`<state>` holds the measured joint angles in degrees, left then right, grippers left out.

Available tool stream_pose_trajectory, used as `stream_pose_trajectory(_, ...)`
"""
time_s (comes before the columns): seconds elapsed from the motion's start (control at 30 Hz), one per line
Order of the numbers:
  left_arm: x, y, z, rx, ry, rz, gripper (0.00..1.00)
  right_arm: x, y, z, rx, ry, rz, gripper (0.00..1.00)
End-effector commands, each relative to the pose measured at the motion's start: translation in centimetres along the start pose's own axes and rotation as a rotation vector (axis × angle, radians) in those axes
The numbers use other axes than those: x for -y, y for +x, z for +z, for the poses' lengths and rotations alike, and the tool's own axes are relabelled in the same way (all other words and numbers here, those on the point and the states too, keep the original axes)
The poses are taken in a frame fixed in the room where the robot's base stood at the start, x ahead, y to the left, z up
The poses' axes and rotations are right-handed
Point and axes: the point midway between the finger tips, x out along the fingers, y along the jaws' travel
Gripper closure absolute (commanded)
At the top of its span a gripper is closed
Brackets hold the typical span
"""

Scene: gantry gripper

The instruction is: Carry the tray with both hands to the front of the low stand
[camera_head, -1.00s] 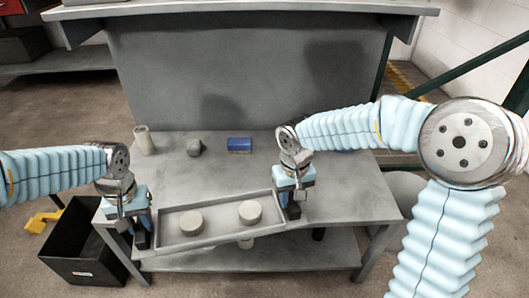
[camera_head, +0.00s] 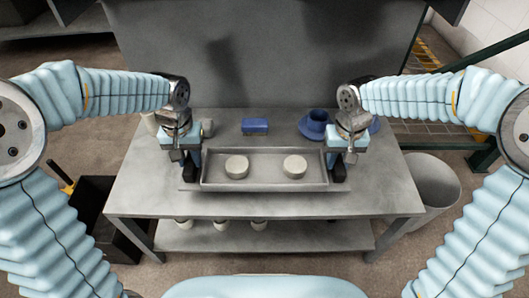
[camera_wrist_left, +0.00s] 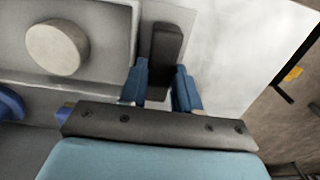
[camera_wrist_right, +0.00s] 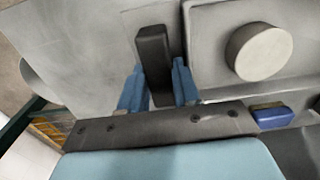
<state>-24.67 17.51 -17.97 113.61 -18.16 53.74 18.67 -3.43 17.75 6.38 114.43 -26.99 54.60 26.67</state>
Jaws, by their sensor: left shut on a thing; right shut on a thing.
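The grey tray (camera_head: 265,183) is level over the front middle of the grey table and carries two pale round blocks, a left one (camera_head: 237,167) and a right one (camera_head: 295,167). My left gripper (camera_head: 190,165) is shut on the tray's dark left handle (camera_wrist_left: 165,55). My right gripper (camera_head: 340,165) is shut on its dark right handle (camera_wrist_right: 154,55). A flat grey strip shows along the tray's front and ends; I cannot tell whether it belongs to the tray or to a low stand. Whether the tray touches what is below is unclear.
Behind the tray on the table (camera_head: 150,195) are a blue block (camera_head: 255,126) and a blue cup (camera_head: 317,120) on a saucer. A grey lump (camera_head: 207,128) is beside my left gripper. Several pale cylinders stand on the lower shelf (camera_head: 300,238). A black bin (camera_head: 105,235) and a grey bin (camera_head: 433,185) flank the table.

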Motion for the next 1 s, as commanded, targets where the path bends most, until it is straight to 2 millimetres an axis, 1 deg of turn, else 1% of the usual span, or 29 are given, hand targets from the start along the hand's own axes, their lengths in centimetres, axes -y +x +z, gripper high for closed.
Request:
stream_pose_trajectory(0.27, 0.0, 0.7, -0.1, -0.002, 0.000, 0.000, 1.00, 0.0, 0.7, 0.0, -0.001, 0.000, 0.000, 1.00)
stream_pose_trajectory(0.9, 0.0, 5.0, -0.1, -0.002, 0.000, 0.000, 1.00, 0.0, 5.1, 0.0, -0.001, -0.001, 0.000, 1.00)
stream_pose_trajectory(0.93, 0.0, 5.0, 0.0, -0.001, 0.000, 0.000, 0.67, 0.0, 5.0, 0.0, 0.000, -0.001, 0.000, 0.67)
stream_pose_trajectory(1.0, 0.0, 4.7, 0.0, -0.001, 0.000, 0.000, 0.56, 0.0, 4.8, 0.0, 0.000, 0.000, 0.001, 0.56)
